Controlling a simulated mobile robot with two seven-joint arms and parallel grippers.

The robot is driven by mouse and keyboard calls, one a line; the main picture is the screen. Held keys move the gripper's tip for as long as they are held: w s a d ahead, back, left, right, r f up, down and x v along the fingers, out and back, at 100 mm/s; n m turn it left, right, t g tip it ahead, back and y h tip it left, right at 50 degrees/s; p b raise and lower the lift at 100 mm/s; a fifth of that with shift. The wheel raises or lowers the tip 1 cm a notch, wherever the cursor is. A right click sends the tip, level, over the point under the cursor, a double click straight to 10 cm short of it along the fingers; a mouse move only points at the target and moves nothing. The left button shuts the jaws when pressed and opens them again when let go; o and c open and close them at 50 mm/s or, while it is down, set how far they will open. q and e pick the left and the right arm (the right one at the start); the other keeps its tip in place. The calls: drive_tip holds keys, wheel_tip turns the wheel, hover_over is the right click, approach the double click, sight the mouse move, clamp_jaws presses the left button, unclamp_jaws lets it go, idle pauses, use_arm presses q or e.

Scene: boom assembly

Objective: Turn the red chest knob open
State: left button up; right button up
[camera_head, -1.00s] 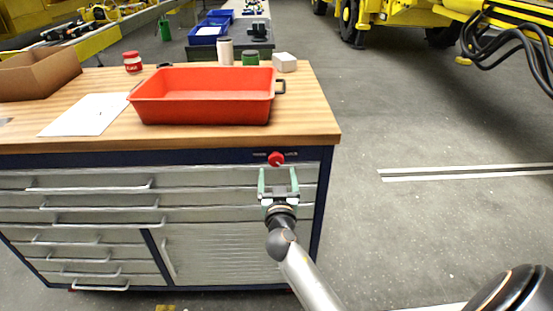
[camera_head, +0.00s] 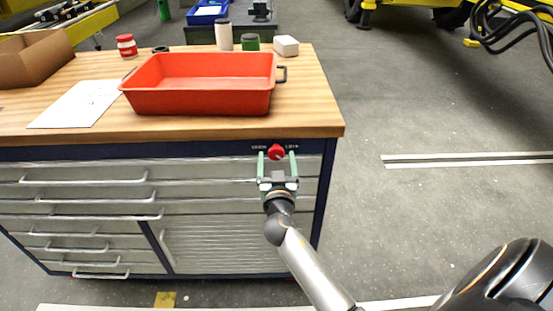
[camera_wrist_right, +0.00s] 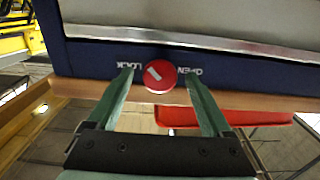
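The red chest knob (camera_head: 276,152) sits on the dark blue strip under the worktop of the tool chest (camera_head: 210,245). Small white labels stand on both sides of it. In the right wrist view the picture is upside down; the knob (camera_wrist_right: 160,76) shows a short white slanted mark, with LOCK to its left and OPEN to its right. My right gripper (camera_head: 277,157) is open, its two green fingers on either side of the knob, with a gap showing in the wrist view. Contact is not visible. My left gripper is not in view.
A red tray (camera_head: 200,106) stands on the wooden worktop above the knob. Drawer handles stick out below.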

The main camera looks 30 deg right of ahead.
clamp_jaws()
idle(0.5)
drive_tip(key=shift+n, duration=0.3)
drive_tip(key=n+b, duration=0.1)
drive_tip(key=n, duration=0.2)
drive_tip(key=shift+n, duration=0.3)
drive_tip(key=n, duration=0.4)
drive_tip(key=shift+r, duration=0.1)
drive_tip(key=n, duration=0.5)
drive_tip(key=shift+d+p, duration=0.1)
drive_tip(key=shift+p, duration=0.25)
drive_tip(key=n+p, duration=0.1)
drive_tip(key=n, duration=0.3)
drive_tip(key=shift+r+n, duration=0.1)
drive_tip(key=shift+n, duration=0.3)
